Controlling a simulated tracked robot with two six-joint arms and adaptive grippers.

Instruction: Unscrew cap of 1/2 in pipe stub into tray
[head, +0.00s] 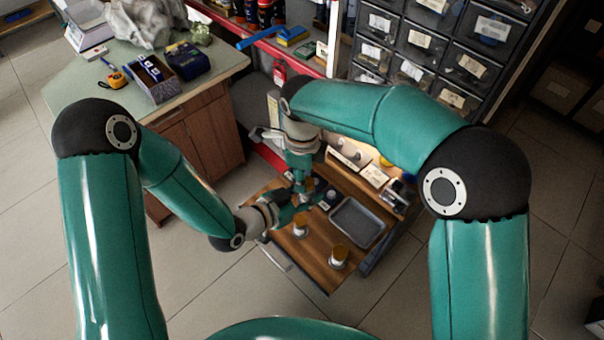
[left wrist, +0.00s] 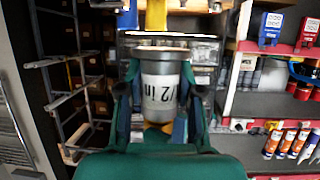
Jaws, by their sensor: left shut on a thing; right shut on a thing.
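The 1/2 in pipe stub (left wrist: 163,92) is a grey cylinder with a white label reading "1/2 in" in the left wrist view. My left gripper (left wrist: 160,105) is shut on it, one finger on each side. In the head view my left gripper (head: 287,213) is low over the wooden bench, beside my right gripper (head: 304,193), which comes down from above. The grey tray (head: 372,238) lies on the bench to the right. Grippers hide the stub there.
Two other capped stubs stand on the wooden bench, one (head: 300,229) near the left gripper and one (head: 338,258) in front of the tray. Small boxes (head: 374,174) line the bench's back. Drawer bins (head: 450,50) rise behind; a green-topped cabinet (head: 205,83) stands left.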

